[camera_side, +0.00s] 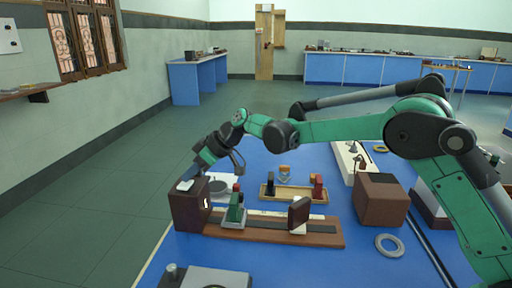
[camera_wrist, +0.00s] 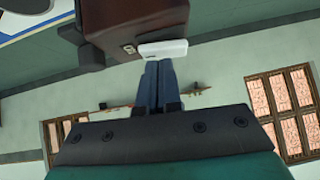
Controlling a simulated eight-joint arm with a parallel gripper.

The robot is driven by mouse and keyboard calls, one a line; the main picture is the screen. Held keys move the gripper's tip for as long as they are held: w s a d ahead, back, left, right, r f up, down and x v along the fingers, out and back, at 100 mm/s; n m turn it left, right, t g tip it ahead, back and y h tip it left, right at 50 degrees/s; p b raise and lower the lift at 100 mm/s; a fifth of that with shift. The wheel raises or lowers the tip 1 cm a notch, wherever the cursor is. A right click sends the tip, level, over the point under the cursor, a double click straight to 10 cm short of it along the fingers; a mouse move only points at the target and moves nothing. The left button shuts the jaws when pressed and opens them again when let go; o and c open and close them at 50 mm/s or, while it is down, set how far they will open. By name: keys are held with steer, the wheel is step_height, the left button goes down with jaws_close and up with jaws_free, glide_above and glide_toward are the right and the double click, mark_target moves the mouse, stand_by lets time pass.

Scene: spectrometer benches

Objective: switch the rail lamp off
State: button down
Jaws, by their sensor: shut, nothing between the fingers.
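The rail lamp is a dark brown box (camera_side: 190,212) at the left end of a wooden rail in the side view. A small bright patch shows on its right face. A white piece, seemingly the switch (camera_side: 185,185), sits on its top. In the wrist view the brown box (camera_wrist: 130,18) is at the top, with the white piece (camera_wrist: 162,48) at its edge. My gripper (camera_side: 195,178) is shut and empty, reaching down to the lamp's top. In the wrist view its fingertips (camera_wrist: 158,64) are right at the white piece; I cannot tell whether they touch it.
The rail (camera_side: 270,231) carries a green holder (camera_side: 236,208) and a dark upright plate (camera_side: 299,214). Behind it a wooden tray (camera_side: 294,193) holds small pieces. A brown box (camera_side: 381,201) and a grey ring (camera_side: 389,245) are to the right. Floor lies open left of the bench.

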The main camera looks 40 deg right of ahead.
steer(key=shift+r, duration=0.15)
steer(key=shift+r, duration=0.35)
steer(key=r, duration=0.2)
steer(key=shift+w+d+r, duration=0.15)
steer(key=shift+d+r, duration=0.05)
steer(key=shift+r, duration=0.15)
steer(key=v, duration=1)
steer(key=shift+w+d, duration=0.2)
steer(key=shift+r, duration=0.15)
steer(key=shift+s+a+r+y, duration=0.1)
steer(key=shift+s+a+y, duration=0.25)
steer(key=shift+s, duration=0.25)
steer(key=shift+a, duration=0.1)
